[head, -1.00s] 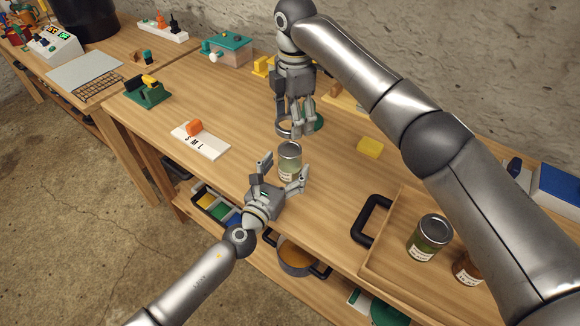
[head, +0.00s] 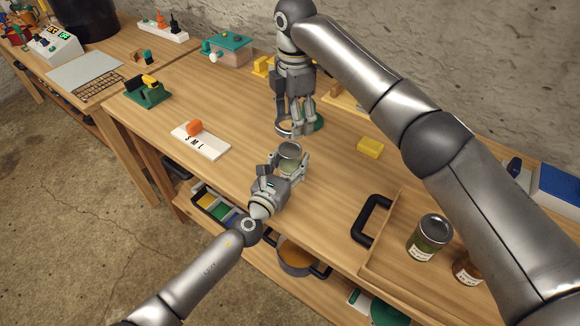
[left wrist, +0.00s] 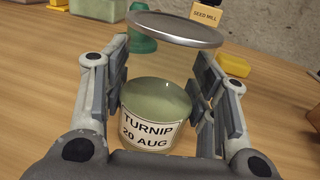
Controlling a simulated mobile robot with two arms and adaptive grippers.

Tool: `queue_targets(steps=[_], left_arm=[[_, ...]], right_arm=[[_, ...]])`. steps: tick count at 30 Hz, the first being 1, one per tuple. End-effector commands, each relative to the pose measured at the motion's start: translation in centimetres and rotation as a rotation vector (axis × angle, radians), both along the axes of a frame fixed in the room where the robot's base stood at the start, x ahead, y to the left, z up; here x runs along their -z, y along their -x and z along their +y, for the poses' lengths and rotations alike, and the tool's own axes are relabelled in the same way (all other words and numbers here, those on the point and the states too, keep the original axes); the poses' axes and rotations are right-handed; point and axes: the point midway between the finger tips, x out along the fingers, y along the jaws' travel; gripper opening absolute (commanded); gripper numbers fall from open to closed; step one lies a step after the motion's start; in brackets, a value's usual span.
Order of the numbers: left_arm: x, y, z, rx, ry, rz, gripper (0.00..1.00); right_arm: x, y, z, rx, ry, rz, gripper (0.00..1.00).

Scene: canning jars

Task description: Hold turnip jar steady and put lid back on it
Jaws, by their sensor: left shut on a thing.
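The turnip jar (head: 289,158) stands on the bench in front of me, with pale green contents. Its label reads "TURNIP 20 AUG" in the left wrist view (left wrist: 150,132). My left gripper (head: 287,163) is shut on the jar, with a finger at each side. In the left wrist view a round grey metal lid (left wrist: 175,28) shows over the jar, tilted down to the right; I cannot tell whether it touches the rim.
A wooden tray (head: 381,262) with a black handle holds two more jars at the right. A yellow block (head: 370,148) lies right of the turnip jar. A white S-M-L board (head: 201,141) lies to the left.

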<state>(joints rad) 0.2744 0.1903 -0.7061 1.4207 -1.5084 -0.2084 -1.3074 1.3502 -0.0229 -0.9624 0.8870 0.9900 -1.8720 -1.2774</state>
Motion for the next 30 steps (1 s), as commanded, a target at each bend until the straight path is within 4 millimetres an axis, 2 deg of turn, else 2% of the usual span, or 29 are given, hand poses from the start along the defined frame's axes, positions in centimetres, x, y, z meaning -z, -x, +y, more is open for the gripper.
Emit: queue_targets(steps=[1, 5, 10, 19, 30], left_arm=[[0.0, 0.0, 0.0, 0.000, 0.000, 0.000, 0.27], [0.0, 0.0, 0.0, 0.000, 0.000, 0.000, 0.10], [0.0, 0.0, 0.0, 0.000, 0.000, 0.000, 0.10], [0.0, 0.0, 0.0, 0.000, 0.000, 0.000, 0.10], [0.0, 0.0, 0.0, 0.000, 0.000, 0.000, 0.10]], right_arm=[[0.0, 0.0, 0.0, 0.000, 0.000, 0.000, 0.52], [0.0, 0.0, 0.0, 0.000, 0.000, 0.000, 0.52], [0.8, 0.0, 0.0, 0.000, 0.000, 0.003, 0.52], [4.8, 0.1, 0.0, 0.000, 0.000, 0.001, 0.52], [5.0, 0.0, 0.0, 0.000, 0.000, -0.001, 0.52]])
